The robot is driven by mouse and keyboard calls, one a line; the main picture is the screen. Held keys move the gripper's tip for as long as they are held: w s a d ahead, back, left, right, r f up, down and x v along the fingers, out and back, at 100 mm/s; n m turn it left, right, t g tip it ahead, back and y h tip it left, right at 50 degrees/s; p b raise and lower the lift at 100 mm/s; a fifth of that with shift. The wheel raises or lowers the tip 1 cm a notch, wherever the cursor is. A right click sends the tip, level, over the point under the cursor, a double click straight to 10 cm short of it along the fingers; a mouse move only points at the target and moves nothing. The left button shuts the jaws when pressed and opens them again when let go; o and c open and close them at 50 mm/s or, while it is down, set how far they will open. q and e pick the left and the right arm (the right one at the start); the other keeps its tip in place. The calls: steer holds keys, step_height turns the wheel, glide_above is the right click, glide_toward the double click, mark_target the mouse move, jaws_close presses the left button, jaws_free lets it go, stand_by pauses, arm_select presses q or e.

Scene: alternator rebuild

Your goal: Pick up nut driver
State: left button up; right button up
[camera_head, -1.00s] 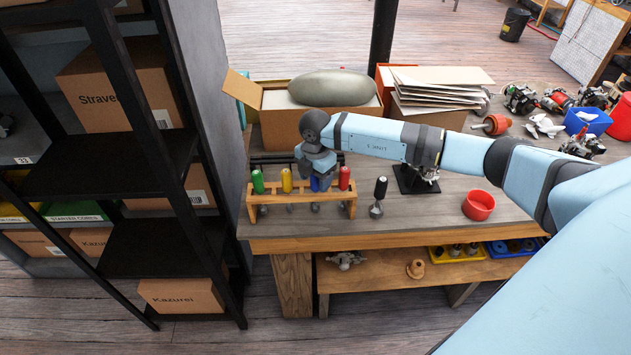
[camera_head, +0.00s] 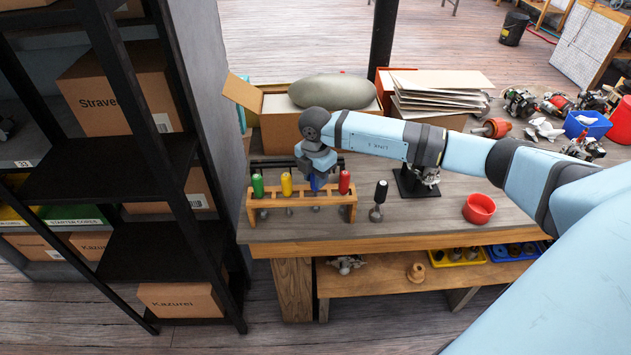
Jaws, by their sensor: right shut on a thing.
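A wooden rack (camera_head: 285,200) on the workbench holds several upright nut drivers: a green one (camera_head: 258,186), a yellow one (camera_head: 286,183), a blue one (camera_head: 315,185) and a red one (camera_head: 344,182). My right gripper (camera_head: 317,178) points down over the rack and is shut on the blue nut driver's handle. The wrist and fingers hide most of that handle. A black-handled driver (camera_head: 380,190) stands apart on the bench, just right of the rack. My left gripper is out of view.
A red bowl (camera_head: 479,209) and a dark stand (camera_head: 417,182) sit to the right. An open cardboard box (camera_head: 285,128) is behind the rack. A black shelf unit (camera_head: 150,165) stands close on the left. The bench front is clear.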

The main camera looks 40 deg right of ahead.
step_height(320, 180, up, 18)
steer(key=b, duration=0.1)
steer(key=shift+r, duration=0.2)
steer(key=o, duration=0.4)
steer(key=c, duration=0.3)
steer(key=shift+c, duration=0.2)
